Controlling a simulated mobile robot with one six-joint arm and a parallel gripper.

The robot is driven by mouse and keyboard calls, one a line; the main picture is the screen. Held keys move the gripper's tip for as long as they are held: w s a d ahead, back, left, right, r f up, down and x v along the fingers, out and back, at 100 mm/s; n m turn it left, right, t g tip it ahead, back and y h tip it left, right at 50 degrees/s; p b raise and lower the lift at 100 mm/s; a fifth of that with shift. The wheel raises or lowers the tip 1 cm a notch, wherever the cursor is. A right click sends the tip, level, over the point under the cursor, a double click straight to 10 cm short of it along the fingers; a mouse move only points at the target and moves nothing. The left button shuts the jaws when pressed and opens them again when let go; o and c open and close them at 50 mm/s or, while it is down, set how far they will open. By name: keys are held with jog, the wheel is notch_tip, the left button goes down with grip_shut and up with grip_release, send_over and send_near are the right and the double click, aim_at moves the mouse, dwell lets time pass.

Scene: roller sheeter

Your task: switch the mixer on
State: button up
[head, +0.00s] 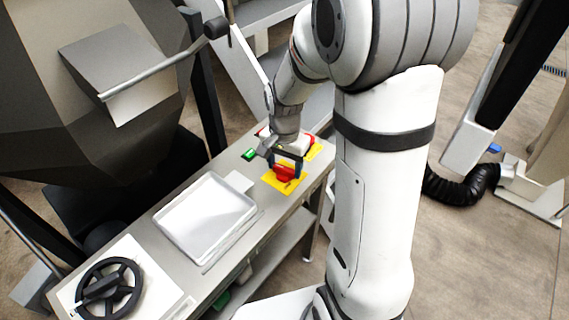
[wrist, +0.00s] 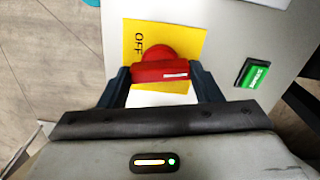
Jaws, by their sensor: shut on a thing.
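A red rotary switch (wrist: 160,71) sits on a yellow plate marked OFF (wrist: 190,42) in the wrist view. In the head view the red switch (head: 285,173) and its yellow plate (head: 271,181) are at the right end of the grey bench. My gripper (wrist: 160,74) is shut on the switch's red handle, one dark finger at each end of it. The handle lies nearly level across the wrist view, with a white mark at its right end. In the head view my gripper (head: 286,168) comes down over the switch from behind.
A green button (wrist: 253,74) is right of the switch in the wrist view; it also shows in the head view (head: 249,154). A white tray (head: 205,217) and a black handwheel (head: 108,290) are further left on the bench. A large dark machine with a lever (head: 160,75) stands behind.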

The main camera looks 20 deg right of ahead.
aim_at(284, 168)
jog(key=shift+m, duration=1.2)
jog(key=o, duration=1)
jog(key=shift+r+p, duration=0.35)
jog(key=shift+r, duration=3.55)
